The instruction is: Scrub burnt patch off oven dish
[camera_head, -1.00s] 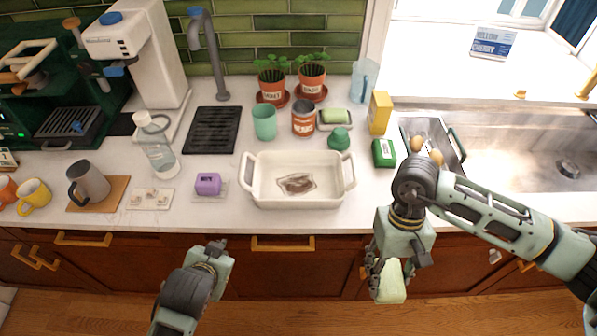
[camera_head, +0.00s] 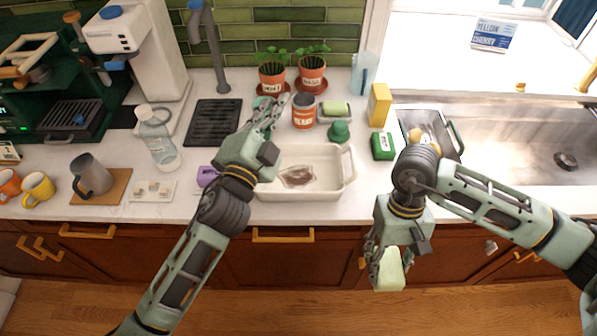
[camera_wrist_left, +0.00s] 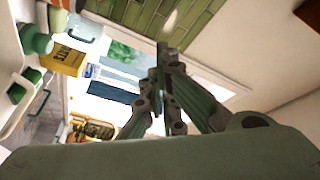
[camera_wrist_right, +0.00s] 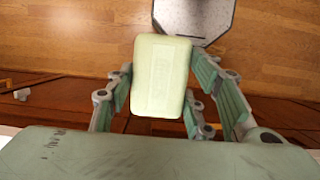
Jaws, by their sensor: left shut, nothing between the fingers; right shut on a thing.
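The white oven dish (camera_head: 308,190) stands on the counter near its front edge, with a dark brown burnt patch (camera_head: 297,176) on its floor. My right gripper (camera_head: 378,262) hangs in front of the counter, right of the dish, shut on a pale green sponge-like block (camera_head: 389,272). The block also fills the middle of the right wrist view (camera_wrist_right: 160,76).
A purple block (camera_head: 207,176) lies left of the dish, partly behind my left arm. The sink (camera_head: 520,150) is far right.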

